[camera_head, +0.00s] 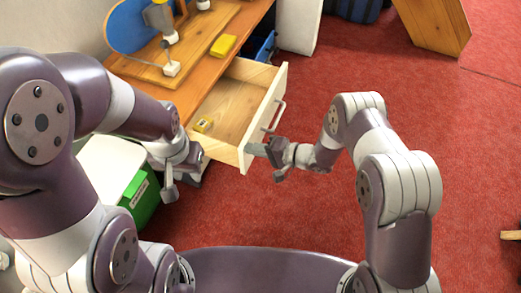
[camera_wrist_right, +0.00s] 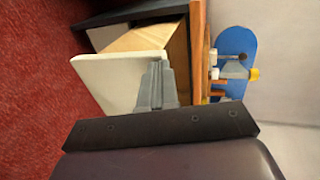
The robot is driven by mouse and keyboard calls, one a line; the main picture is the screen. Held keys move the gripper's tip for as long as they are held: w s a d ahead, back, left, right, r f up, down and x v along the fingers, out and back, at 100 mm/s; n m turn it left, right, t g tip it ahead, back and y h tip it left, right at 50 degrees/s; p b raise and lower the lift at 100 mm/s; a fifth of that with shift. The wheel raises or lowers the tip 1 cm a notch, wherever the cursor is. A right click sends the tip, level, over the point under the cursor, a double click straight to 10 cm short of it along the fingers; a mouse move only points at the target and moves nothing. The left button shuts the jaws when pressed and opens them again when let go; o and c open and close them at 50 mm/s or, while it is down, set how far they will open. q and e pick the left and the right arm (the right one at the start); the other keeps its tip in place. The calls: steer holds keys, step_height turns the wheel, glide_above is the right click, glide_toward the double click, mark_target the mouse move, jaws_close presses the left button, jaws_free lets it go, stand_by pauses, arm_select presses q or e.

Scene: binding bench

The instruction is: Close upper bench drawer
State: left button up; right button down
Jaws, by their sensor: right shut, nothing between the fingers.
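The upper bench drawer (camera_head: 248,137) stands pulled out from the wooden bench, with a pale front panel, a metal bar handle (camera_head: 273,116) and a light wood inside.
The bench top (camera_head: 190,85) holds a yellow block (camera_head: 223,46) and a blue board (camera_head: 135,25) on a stand. A green bin (camera_head: 142,195) stands near my left arm. A white panel (camera_head: 298,25) stands past the drawer. The red floor (camera_head: 330,70) right of the drawer is clear.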

steer(key=w+a+b, duration=0.1)
steer(key=w+a, duration=0.1)
steer(key=a, duration=0.6)
steer(key=w+a+b, duration=0.1)
steer(key=w+a, duration=0.2)
steer(key=a, duration=0.4)
steer(key=shift+a+b, duration=0.3)
steer(key=shift+a, duration=0.1)
